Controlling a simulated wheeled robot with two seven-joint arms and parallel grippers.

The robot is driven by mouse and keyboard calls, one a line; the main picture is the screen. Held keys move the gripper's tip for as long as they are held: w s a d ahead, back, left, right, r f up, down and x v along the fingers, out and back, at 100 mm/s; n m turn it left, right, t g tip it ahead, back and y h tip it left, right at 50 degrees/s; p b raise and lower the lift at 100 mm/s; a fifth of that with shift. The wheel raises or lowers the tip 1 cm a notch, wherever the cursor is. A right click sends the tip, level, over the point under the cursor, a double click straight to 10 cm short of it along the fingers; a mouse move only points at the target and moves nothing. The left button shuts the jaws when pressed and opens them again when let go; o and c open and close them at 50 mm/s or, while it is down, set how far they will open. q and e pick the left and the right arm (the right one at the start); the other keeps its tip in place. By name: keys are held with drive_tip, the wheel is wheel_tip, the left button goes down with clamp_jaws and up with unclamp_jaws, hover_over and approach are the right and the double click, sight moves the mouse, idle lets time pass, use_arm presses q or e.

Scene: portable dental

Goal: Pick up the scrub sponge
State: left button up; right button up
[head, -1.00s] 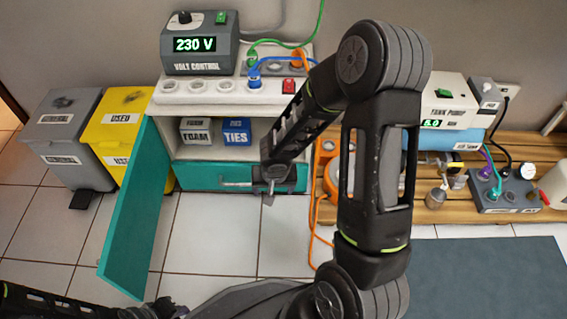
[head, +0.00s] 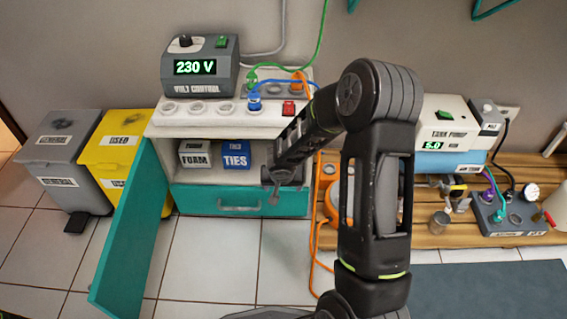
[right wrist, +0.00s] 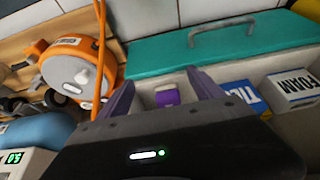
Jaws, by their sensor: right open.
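A small purple block (right wrist: 167,97), which looks like the scrub sponge, sits in the shelf opening above the teal drawer, in the right wrist view. It lies between the two fingers of my right gripper (right wrist: 163,92), which are open with a gap on each side. In the head view my right gripper (head: 269,186) is at the right part of the shelf opening, and the sponge cannot be made out behind it. My left gripper is not in view.
The FOAM box (head: 194,159) and TIES box (head: 236,159) stand on the shelf to the left. The teal drawer (head: 205,199) below is shut; a teal door (head: 132,235) hangs open. An orange reel (right wrist: 78,66) is on the wooden rack beside the cabinet.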

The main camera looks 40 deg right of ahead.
drive_tip(key=w+d, duration=0.2)
drive_tip(key=w+d+p, duration=0.1)
drive_tip(key=w+d, duration=0.1)
drive_tip(key=w, duration=0.1)
drive_tip(key=shift+w, duration=0.15)
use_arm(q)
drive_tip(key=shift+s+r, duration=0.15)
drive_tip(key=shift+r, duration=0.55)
use_arm(e)
drive_tip(key=shift+f, duration=0.1)
drive_tip(key=b+x, duration=0.1)
drive_tip(key=x, duration=0.3)
drive_tip(key=shift+f+b, duration=0.2)
drive_tip(key=shift+b, duration=0.2)
drive_tip(key=shift+w+f, duration=0.15)
drive_tip(key=shift+f, duration=0.05)
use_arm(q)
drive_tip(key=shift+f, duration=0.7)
use_arm(e)
drive_tip(key=shift+c, duration=0.4)
drive_tip(key=c, duration=1.4)
drive_tip(key=shift+r, duration=0.15)
